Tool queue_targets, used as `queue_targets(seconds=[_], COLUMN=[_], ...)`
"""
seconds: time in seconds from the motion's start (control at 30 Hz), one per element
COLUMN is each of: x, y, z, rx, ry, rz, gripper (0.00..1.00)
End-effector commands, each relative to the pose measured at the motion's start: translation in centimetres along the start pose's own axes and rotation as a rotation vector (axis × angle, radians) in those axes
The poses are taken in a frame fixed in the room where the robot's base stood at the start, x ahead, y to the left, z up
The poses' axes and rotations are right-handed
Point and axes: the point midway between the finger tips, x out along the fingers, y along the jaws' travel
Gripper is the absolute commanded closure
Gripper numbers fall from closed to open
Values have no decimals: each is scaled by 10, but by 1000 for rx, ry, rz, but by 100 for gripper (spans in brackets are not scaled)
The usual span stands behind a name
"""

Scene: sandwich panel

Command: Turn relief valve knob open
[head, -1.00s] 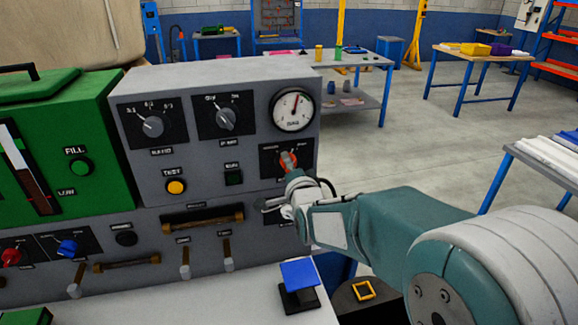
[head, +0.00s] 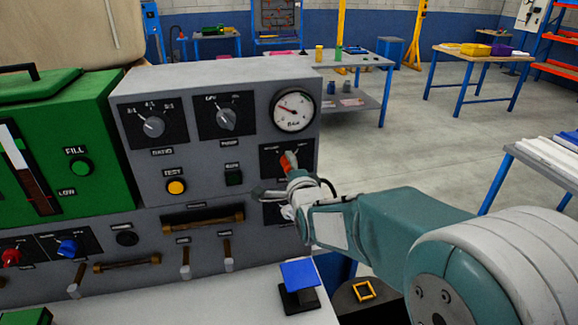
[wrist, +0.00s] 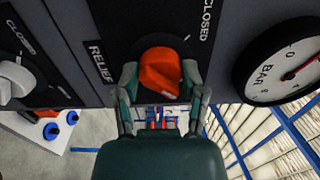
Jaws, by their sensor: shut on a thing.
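The relief valve knob (head: 289,161) is red-orange and sits on a black plate at the right of the grey panel (head: 220,88), below the pressure gauge (head: 293,110). In the wrist view the red knob (wrist: 160,72) shows up close, with the words "RELIEF" and "CLOSED" beside it. My gripper (wrist: 163,82) has one finger on each side of the knob and is shut on it. In the head view my gripper (head: 292,180) reaches the knob from the lower right and hides part of it. The gauge needle (head: 287,107) points to the upper left.
Left of the knob are a yellow test button (head: 176,187), a dark green button (head: 233,177) and two grey selector knobs. A brass-coloured handle (head: 203,222) juts out below. A blue-topped pedestal (head: 299,275) stands on the white surface under my arm.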

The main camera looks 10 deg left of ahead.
Motion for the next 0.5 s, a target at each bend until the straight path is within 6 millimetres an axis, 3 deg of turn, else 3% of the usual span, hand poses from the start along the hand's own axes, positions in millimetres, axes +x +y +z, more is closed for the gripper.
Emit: queue_targets(seconds=[0.13,0.17,0.23,0.5], x=[0,0,0,0], y=[4,4,4,2], z=[-2,-2,-2,-1], rx=[3,3,3,1], ry=[4,4,4,2], rz=[10,10,10,5], gripper=[94,41,11,11])
